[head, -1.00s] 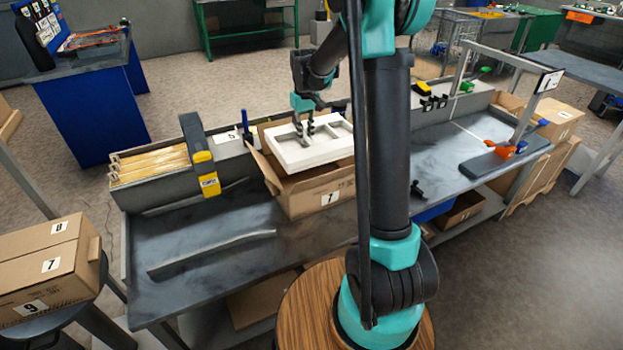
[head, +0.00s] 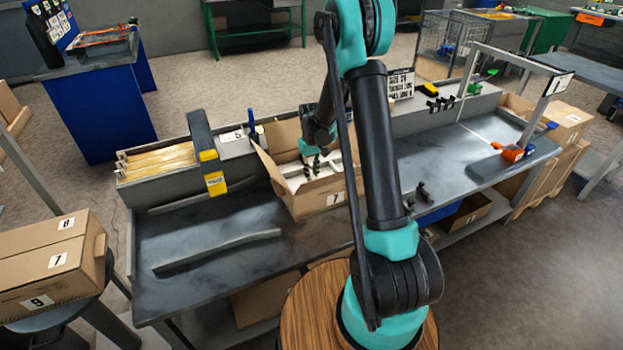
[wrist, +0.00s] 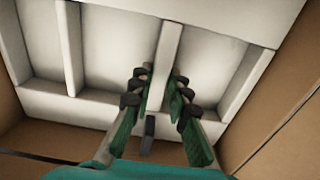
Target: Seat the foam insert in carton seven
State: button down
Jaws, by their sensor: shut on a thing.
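The carton marked 7 (head: 312,204) stands open on the grey bench, its left flap folded outward. The white foam insert (head: 292,184), a frame with dividers, is down inside the carton walls, partly hidden by them and by my arm. My gripper (head: 311,168) reaches into the carton from above. In the wrist view its dark-padded fingers (wrist: 155,88) are shut on a central divider of the foam insert (wrist: 62,108). Brown carton walls (wrist: 284,108) show on both sides of it. I cannot tell whether the insert touches the carton floor.
A yellow-and-grey tool post (head: 208,160) stands left of the carton, beside a bin of yellowish packs (head: 158,162). A loose grey strip (head: 215,251) lies on the front left bench. An orange-handled tool (head: 513,154) lies at right.

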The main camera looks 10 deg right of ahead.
jog(key=shift+f, duration=1.45)
jog(key=c, duration=1.5)
grip_release()
jog(key=shift+f, duration=0.1)
jog(key=shift+o, duration=0.2)
notch_tip(320, 180, up, 12)
